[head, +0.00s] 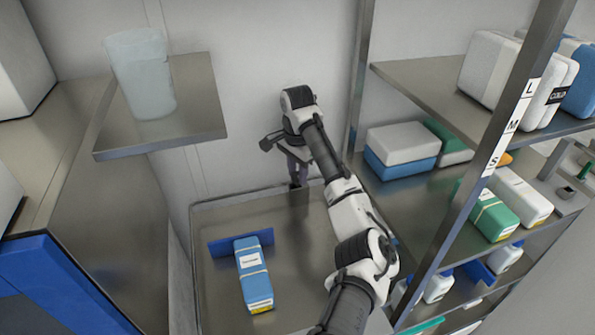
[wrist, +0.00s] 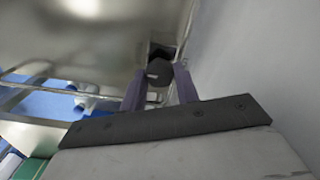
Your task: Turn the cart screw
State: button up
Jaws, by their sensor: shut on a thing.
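The cart screw (wrist: 158,72) shows in the wrist view as a dark round knob with a small light mark. It sits between the two purple fingers of my gripper (wrist: 160,88), which is shut on it. In the head view my gripper (head: 297,178) points down at the back edge of the steel cart top (head: 222,290), near the wall. The screw is mostly hidden there by the fingers, and its exact angle cannot be told.
A blue and white box (head: 253,275) lies on the cart top by a blue strip (head: 218,246). A steel shelf with a pale cup (head: 140,75) is at the upper left. Shelves with packages (head: 402,143) and a labelled post (head: 500,150) stand close to my arm's right.

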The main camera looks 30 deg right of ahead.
aim_at(297, 175)
jog(key=shift+m, duration=1.7)
jog(key=o, duration=1)
jog(key=shift+c, duration=0.2)
notch_tip(297, 175, up, 14)
jog(key=shift+b, duration=0.4)
jog(key=shift+f, duration=0.1)
